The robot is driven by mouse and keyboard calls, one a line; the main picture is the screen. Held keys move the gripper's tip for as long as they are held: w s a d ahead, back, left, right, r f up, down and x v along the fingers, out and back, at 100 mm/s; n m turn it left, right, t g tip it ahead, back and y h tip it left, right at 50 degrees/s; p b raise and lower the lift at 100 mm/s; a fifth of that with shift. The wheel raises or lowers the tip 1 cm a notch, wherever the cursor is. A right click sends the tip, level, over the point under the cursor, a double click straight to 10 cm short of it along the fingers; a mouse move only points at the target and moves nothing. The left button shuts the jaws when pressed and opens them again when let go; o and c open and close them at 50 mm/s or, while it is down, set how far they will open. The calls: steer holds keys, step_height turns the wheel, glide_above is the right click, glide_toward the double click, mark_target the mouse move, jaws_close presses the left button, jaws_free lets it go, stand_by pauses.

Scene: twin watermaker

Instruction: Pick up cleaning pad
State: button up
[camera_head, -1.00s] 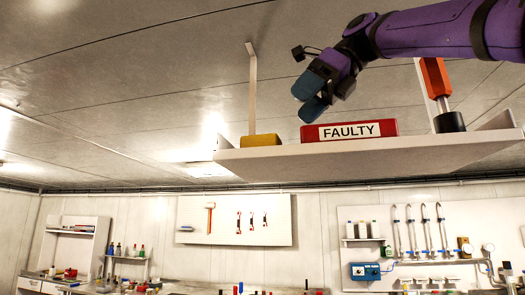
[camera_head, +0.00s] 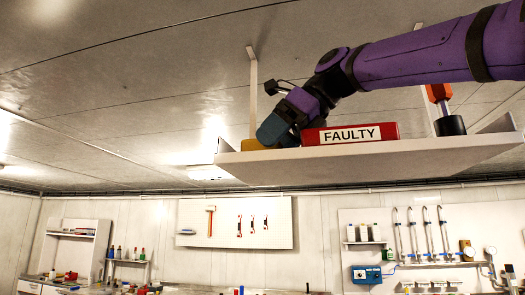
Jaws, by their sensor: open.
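The cleaning pad appears to be the yellow block (camera_head: 249,145) on the hanging white shelf (camera_head: 350,160), near its left end. My gripper (camera_head: 272,132), with blue fingers on a purple arm, is down at the shelf just right of the yellow block. The fingers overlap the block's right part in the picture, so that part is hidden. I cannot tell whether the fingers touch the block or straddle it. The gripper is open.
A red box labelled FAULTY (camera_head: 351,133) sits on the shelf just right of my gripper. A black holder with an orange-handled tool (camera_head: 450,124) stands further right. Shelf struts rise to the ceiling close to my arm. Wall boards and benches lie far behind.

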steer(key=shift+c, duration=0.2)
steer(key=c, duration=1)
steer(key=shift+o, duration=0.2)
steer(key=shift+r, duration=0.1)
